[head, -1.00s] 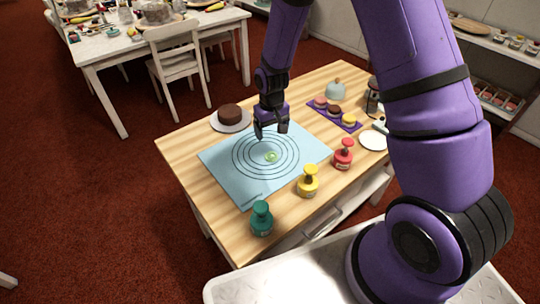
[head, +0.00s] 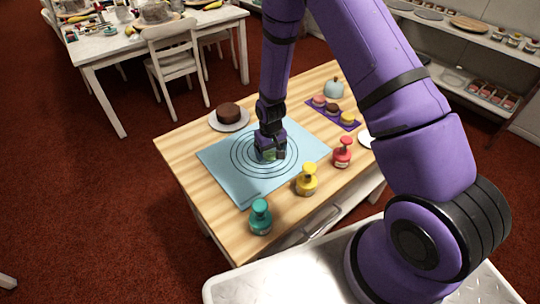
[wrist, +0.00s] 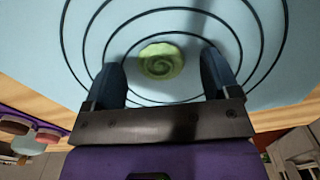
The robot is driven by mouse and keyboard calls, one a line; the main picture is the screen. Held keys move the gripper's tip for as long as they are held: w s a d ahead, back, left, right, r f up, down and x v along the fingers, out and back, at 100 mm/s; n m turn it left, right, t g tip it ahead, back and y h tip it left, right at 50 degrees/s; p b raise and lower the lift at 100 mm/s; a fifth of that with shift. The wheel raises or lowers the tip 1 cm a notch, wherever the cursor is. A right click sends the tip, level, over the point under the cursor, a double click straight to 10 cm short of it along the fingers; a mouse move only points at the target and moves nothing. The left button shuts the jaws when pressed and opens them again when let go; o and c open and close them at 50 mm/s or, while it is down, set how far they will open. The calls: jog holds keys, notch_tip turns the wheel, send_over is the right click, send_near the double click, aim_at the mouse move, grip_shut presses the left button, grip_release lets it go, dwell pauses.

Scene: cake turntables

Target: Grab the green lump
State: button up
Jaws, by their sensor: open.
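The green lump (wrist: 161,61) is a small round piece with a swirl on top. It lies within the rings printed on the light blue mat (head: 228,180). In the wrist view it shows between and just beyond the two fingers of my gripper (wrist: 165,72), with a gap on each side. In the head view my gripper (head: 268,157) is low over the mat's rings, and the lump (head: 269,155) is mostly hidden by the fingers. My gripper is open and holds nothing.
A chocolate cake (head: 229,113) on a plate stands behind left. Teal (head: 260,218), yellow (head: 307,181) and red (head: 342,153) bottles line the front edge. A purple tray (head: 351,127) of macarons lies at the back right. The mat's left part is clear.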

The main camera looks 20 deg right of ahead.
jog(key=shift+f, duration=0.35)
jog(key=shift+c, duration=0.2)
jog(key=c, duration=0.9)
jog(key=shift+c, duration=0.2)
jog(key=shift+r, duration=0.15)
